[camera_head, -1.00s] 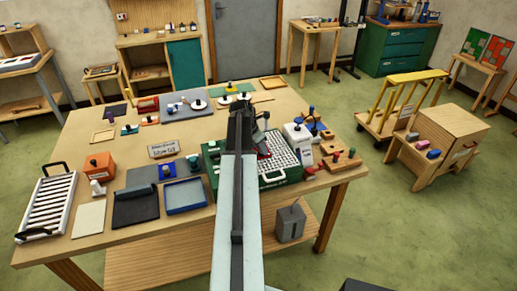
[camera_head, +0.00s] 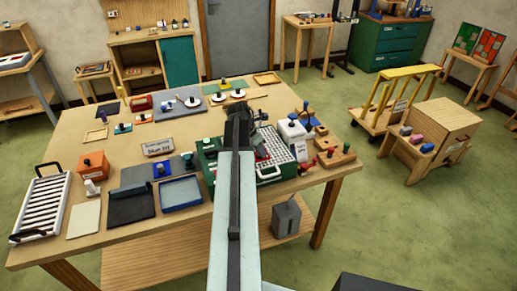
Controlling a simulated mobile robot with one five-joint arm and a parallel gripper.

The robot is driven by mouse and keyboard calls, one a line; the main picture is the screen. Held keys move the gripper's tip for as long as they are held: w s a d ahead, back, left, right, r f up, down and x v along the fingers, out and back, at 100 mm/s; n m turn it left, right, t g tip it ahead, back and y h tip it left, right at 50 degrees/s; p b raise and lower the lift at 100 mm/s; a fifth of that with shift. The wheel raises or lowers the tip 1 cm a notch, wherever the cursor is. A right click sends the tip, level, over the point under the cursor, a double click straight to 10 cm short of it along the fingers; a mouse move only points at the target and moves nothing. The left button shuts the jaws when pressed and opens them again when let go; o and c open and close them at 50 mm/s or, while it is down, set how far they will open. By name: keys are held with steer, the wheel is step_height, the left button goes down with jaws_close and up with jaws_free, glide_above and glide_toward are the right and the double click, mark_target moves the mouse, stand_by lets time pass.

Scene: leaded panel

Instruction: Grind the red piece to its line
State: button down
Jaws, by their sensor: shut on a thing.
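The red piece (camera_head: 261,154) shows only as a small red patch just right of my gripper, over the grinder's grid. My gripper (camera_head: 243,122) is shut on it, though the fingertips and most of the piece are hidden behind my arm. The grinder is a green box with a white grid top (camera_head: 277,147) and a white handle at its front. I cannot make out the line on the piece or whether the piece touches the grinder.
Right of the grinder stand a white bottle-like item (camera_head: 292,133) and a wooden block with red and green knobs (camera_head: 337,156). A blue tray (camera_head: 181,193) lies left of my arm. A slatted white rack (camera_head: 40,205) is at the table's left end. Bare tabletop shows around the small sign.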

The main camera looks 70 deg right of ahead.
steer(key=c, duration=1)
jaws_free()
steer(key=shift+c, duration=0.2)
steer(key=p+v, duration=0.7)
steer(key=v, duration=0.1)
steer(key=shift+d+f, duration=0.1)
